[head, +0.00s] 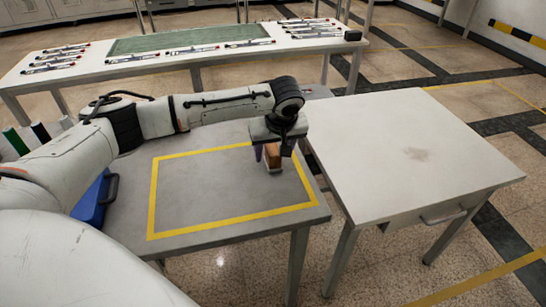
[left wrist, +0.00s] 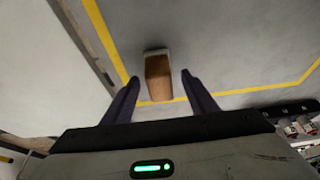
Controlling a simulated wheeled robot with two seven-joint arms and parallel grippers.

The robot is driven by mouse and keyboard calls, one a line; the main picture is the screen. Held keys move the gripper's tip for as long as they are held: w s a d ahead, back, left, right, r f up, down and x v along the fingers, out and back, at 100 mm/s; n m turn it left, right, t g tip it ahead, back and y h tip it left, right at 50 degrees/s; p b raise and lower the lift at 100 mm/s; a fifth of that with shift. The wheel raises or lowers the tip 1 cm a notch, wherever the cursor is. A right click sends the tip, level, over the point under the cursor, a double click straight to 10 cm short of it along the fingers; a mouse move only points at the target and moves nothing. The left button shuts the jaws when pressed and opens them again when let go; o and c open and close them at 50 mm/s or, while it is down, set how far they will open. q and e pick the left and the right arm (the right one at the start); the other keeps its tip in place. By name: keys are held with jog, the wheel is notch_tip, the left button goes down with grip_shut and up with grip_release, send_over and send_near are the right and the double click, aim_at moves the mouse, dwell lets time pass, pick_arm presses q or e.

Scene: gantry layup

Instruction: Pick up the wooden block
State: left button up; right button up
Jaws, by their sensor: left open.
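The wooden block (head: 273,159) is small and brown with a paler end. It sits on the grey table inside the yellow outline, near its right side. My left gripper (head: 272,153) points down right over the block, which it partly hides in the head view. In the left wrist view, the block (left wrist: 158,75) shows between and a little beyond the tips of the two dark fingers of my left gripper (left wrist: 160,82). The fingers are apart with a gap on each side of the block. My right gripper is in neither view.
The grey table (head: 220,205) is otherwise clear inside its yellow outline. A white table (head: 415,155) with a drawer stands close to its right. A long table (head: 215,62) behind holds a green mat and several slim parts. A blue bin (head: 92,202) is at the left.

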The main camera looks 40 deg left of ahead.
aim_at(273, 149)
pick_arm(q)
jog(key=shift+w+a+f, duration=0.15)
jog(key=shift+f, duration=0.35)
jog(key=c, duration=1.2)
jog(key=shift+r, duration=0.1)
notch_tip(273, 149, up, 10)
